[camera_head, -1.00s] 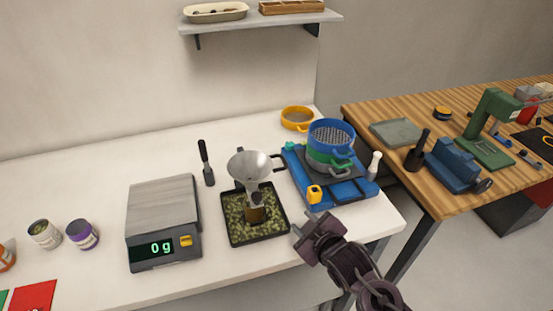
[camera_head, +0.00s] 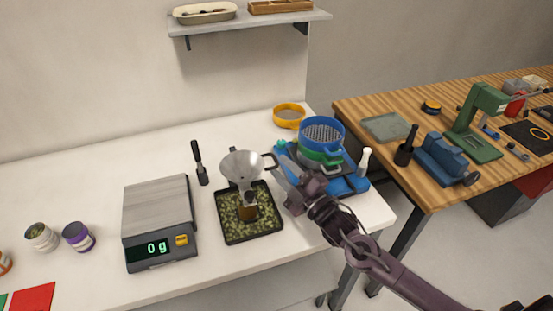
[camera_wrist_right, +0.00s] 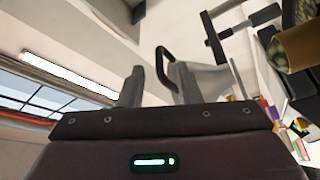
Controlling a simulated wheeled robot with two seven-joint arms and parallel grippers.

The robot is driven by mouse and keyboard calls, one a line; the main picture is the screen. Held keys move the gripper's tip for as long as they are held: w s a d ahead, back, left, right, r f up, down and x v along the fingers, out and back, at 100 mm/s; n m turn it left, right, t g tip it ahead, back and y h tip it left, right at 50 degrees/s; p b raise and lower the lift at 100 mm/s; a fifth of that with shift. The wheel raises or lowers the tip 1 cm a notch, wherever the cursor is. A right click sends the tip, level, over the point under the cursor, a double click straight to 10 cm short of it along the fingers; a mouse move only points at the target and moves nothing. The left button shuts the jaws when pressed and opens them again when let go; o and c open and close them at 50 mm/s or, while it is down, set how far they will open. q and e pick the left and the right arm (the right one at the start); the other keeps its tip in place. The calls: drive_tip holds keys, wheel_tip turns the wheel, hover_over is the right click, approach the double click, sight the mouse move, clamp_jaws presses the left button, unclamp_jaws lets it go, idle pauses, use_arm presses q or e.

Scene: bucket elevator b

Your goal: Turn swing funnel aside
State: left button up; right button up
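The swing funnel (camera_head: 243,166) is a silver cone with a black loop handle (camera_head: 270,159) on its right side. It stands over an amber jar (camera_head: 247,209) in a black tray (camera_head: 266,228) of green bits. My right gripper (camera_head: 280,170) is at the handle, right of the cone. In the right wrist view my right gripper (camera_wrist_right: 160,88) has its fingers apart, with the handle (camera_wrist_right: 163,62) showing in the space between them. I cannot tell whether a finger touches it. My left gripper is not in view.
The blue and green sieve stack (camera_head: 322,135) stands on a blue shaker close behind my right gripper. A scale (camera_head: 158,210) reading 0 g is left of the tray. A black-handled tool (camera_head: 200,164) lies behind the tray. The front table edge is clear.

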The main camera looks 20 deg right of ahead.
drive_tip(key=shift+p+x, duration=0.3)
drive_tip(key=shift+x, duration=1.15)
clamp_jaws()
